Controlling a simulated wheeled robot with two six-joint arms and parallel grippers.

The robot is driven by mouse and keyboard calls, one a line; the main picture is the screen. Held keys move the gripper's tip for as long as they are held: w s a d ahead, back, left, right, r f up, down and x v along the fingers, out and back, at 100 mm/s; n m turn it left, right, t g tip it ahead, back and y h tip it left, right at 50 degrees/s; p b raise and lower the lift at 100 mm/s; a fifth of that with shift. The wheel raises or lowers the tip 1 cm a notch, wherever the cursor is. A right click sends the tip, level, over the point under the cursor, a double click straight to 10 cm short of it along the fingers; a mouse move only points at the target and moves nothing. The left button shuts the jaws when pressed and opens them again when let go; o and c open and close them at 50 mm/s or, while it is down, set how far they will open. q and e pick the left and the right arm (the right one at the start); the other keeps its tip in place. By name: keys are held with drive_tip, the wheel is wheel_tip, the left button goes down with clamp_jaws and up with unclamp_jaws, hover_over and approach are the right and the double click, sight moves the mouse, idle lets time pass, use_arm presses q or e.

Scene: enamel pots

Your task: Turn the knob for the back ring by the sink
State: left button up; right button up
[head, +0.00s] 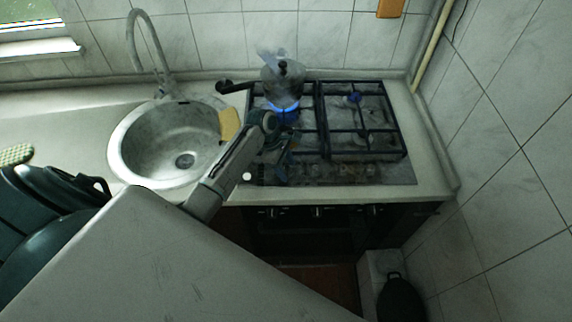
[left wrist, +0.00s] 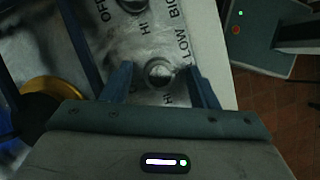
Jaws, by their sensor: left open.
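The grey stove (head: 402,168) stands right of the round sink (head: 118,150) in the head view. A blue flame (head: 284,108) burns at its back left ring, under a metal moka pot (head: 283,82). My left gripper (head: 281,172) points down over the stove's front left, at the left end of the worn knob strip (head: 345,173). In the left wrist view, its open fingers (left wrist: 158,75) stand on either side of a round metal knob (left wrist: 158,72), with gaps. A second knob (left wrist: 133,5) lies beyond, near "OFF" and "HI" markings. My right gripper is out of view.
Black pan grates (head: 362,132) cover the burners. A dark handle (head: 231,87) sticks out left of the moka pot. A yellow item (head: 229,123) lies at the sink's right rim. Tiled walls close the back and right side.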

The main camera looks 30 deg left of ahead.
use_arm(q)
drive_tip(key=c, duration=1)
